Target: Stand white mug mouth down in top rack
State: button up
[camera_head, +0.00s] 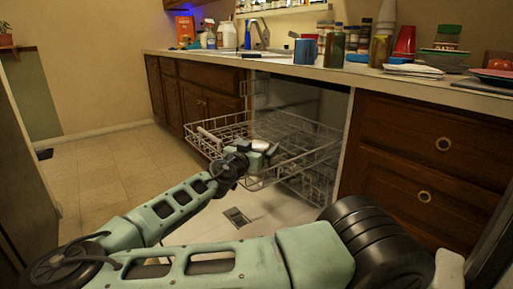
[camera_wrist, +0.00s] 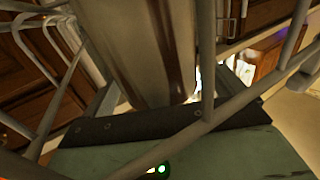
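A white mug (camera_head: 262,144) shows as a small pale shape at the end of my arm in the head view, partly hidden by the gripper. In the wrist view the mug (camera_wrist: 150,45) is a large pale, shiny curved wall with a brown band, very close to the camera. My gripper (camera_head: 259,149) appears shut around it. The mug's mouth is not visible, so I cannot tell which way it faces. The top rack (camera_head: 205,133) of the dishwasher is pulled out, and my gripper is at its front part. Rack wires (camera_wrist: 208,60) cross in front of the wrist camera.
The lower rack (camera_head: 318,185) is beneath the top rack. Wooden drawers (camera_head: 425,160) stand to the right. The counter above holds a blue mug (camera_head: 305,50), a red cup (camera_head: 405,40), bowls (camera_head: 446,58) and bottles. The tiled floor (camera_head: 110,170) at left is clear.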

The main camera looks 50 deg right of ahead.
jog(key=p+v, duration=0.1)
jog(key=v, duration=1.6)
jog(key=shift+a, duration=0.2)
